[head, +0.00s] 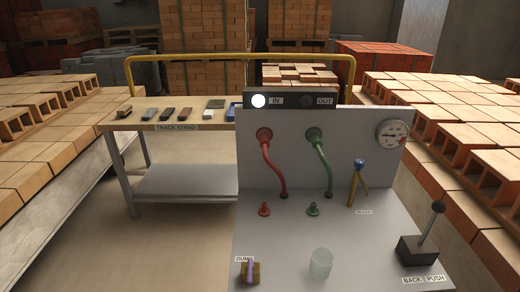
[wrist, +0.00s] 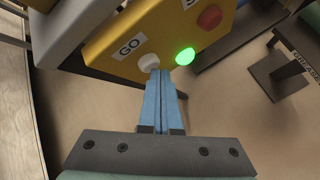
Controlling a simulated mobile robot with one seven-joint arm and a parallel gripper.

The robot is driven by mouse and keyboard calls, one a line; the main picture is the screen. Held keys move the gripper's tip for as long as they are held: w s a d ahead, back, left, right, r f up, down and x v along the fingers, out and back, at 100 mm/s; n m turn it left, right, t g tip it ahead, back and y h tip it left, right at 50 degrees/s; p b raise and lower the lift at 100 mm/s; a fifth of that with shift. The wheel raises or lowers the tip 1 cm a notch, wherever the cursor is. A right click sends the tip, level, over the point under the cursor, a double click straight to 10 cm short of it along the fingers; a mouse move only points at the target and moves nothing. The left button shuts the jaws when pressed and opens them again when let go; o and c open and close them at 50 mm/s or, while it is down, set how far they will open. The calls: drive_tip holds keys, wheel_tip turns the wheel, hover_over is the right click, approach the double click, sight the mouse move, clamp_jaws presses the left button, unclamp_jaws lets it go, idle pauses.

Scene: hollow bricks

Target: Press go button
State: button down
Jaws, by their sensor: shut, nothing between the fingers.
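The go button is a white round button (wrist: 149,62) on a yellow control box (wrist: 125,45) in the wrist view, beside a label reading GO (wrist: 130,46). My gripper (wrist: 160,74) is shut and empty, its two blue fingers together. Its fingertips are at the lower edge of the white button in the picture; I cannot tell for sure whether they touch it. A green lamp (wrist: 185,57) glows just right of the fingertips. A red button (wrist: 209,17) sits further up the box, its label partly cut off. Neither the box nor my gripper shows in the head view.
In the head view, a grey panel bench (head: 340,235) carries hoses, a gauge (head: 392,133) and a black lever (head: 428,222). A track stand table (head: 180,124) holds several small blocks. Brick stacks line both sides. Open floor shows below the box in the wrist view.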

drive_tip(key=shift+s, duration=0.15)
drive_tip(key=s+p, duration=0.3)
drive_tip(key=s, duration=0.2)
drive_tip(key=shift+s+p, duration=0.35)
drive_tip(key=shift+s, duration=0.05)
